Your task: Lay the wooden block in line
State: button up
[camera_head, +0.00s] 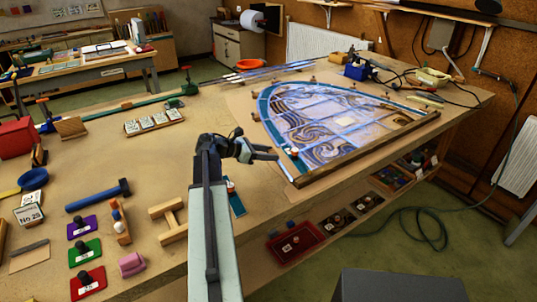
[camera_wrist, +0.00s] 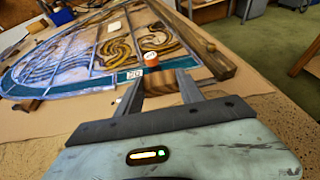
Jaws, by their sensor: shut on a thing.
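My gripper (camera_head: 265,153) reaches over the near left corner of the leaded panel (camera_head: 345,122). In the wrist view its two grey fingers (camera_wrist: 160,88) are shut on a small brown wooden block (camera_wrist: 160,80), seen mostly end-on between them. The block is hidden or too small to make out in the head view. The panel, with blue border glass and swirling pieces, also shows ahead in the wrist view (camera_wrist: 88,58). A small orange-and-white cylinder (camera_wrist: 151,60) stands just beyond the fingertips; it also shows in the head view (camera_head: 294,152).
A long wooden batten (camera_head: 370,150) runs along the panel's near right side, close to the table edge. Bare tabletop (camera_head: 190,135) lies left of my arm.

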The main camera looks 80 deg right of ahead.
jog(key=shift+f+b, duration=2.6)
jog(key=shift+f, duration=0.2)
jog(key=shift+f, duration=0.1)
jog(key=o, duration=1.7)
jog(key=o, duration=0.3)
jog(key=shift+o, duration=0.2)
jog(key=p+v, duration=0.2)
jog(key=v, duration=0.4)
jog(key=shift+w+a+r+p, duration=0.15)
jog(key=shift+w+r+p, duration=0.1)
jog(key=shift+w+p, duration=0.05)
jog(key=shift+w+a, duration=0.3)
jog(key=shift+w, duration=0.15)
